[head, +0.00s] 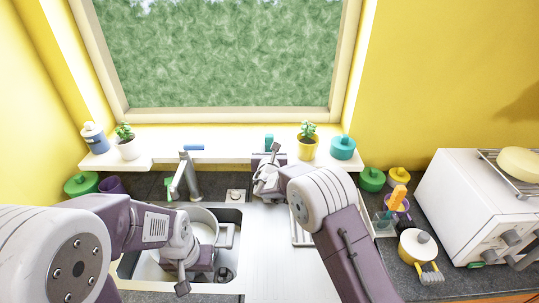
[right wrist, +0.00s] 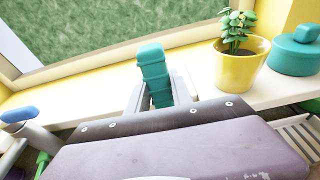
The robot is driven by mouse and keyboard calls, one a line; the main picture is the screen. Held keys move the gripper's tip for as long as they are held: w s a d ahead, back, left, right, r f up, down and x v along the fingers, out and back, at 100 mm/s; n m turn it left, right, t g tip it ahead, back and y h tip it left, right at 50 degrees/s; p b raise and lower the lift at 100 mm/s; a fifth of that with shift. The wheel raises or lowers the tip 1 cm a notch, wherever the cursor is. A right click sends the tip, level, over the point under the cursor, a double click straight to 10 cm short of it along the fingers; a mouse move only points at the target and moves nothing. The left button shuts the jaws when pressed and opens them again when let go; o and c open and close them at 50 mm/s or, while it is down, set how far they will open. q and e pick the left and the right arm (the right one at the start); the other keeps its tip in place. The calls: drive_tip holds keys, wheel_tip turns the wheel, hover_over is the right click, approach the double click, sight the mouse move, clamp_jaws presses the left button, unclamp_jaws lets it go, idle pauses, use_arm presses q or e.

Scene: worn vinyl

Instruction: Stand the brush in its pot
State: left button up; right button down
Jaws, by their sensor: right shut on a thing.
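My right gripper (head: 268,160) is at the window sill behind the sink. In the right wrist view its fingers (right wrist: 153,98) are shut on a teal, blocky, stepped thing (right wrist: 152,68). It also shows in the head view (head: 269,139). I cannot tell whether this is the brush; its lower part is hidden by the gripper. My left gripper (head: 183,286) hangs low over the sink, and its finger gap is not clear. A purple cup (head: 404,205) on the right counter has an orange-headed tool (head: 398,195) standing in it. I cannot tell which vessel is the brush's pot.
A yellow plant pot (right wrist: 238,70) and a teal lidded jar (right wrist: 296,52) stand on the sill right of the held thing. A tap (head: 186,175) rises behind the sink, which holds a large pan (head: 203,226). A white toaster oven (head: 470,205) stands at right.

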drive_tip(key=f, duration=0.3)
drive_tip(key=shift+s+f+g, duration=0.25)
drive_tip(key=shift+f+g, duration=0.05)
drive_tip(key=shift+g, duration=0.1)
drive_tip(key=c, duration=1.4)
unclamp_jaws()
drive_tip(key=shift+w+f, duration=0.1)
drive_tip(key=shift+o, duration=1.3)
drive_tip(key=shift+w+f, duration=0.1)
drive_tip(key=shift+w, duration=0.65)
drive_tip(key=shift+s+r, duration=0.3)
drive_tip(key=shift+s, duration=0.15)
use_arm(q)
drive_tip(key=f+b, duration=0.1)
drive_tip(key=f, duration=0.1)
drive_tip(key=w+f+b, duration=0.1)
drive_tip(key=f+b, duration=0.1)
drive_tip(key=shift+w, duration=0.1)
use_arm(e)
drive_tip(key=v, duration=1.1)
drive_tip(key=shift+s, duration=0.3)
drive_tip(key=shift+r, duration=0.1)
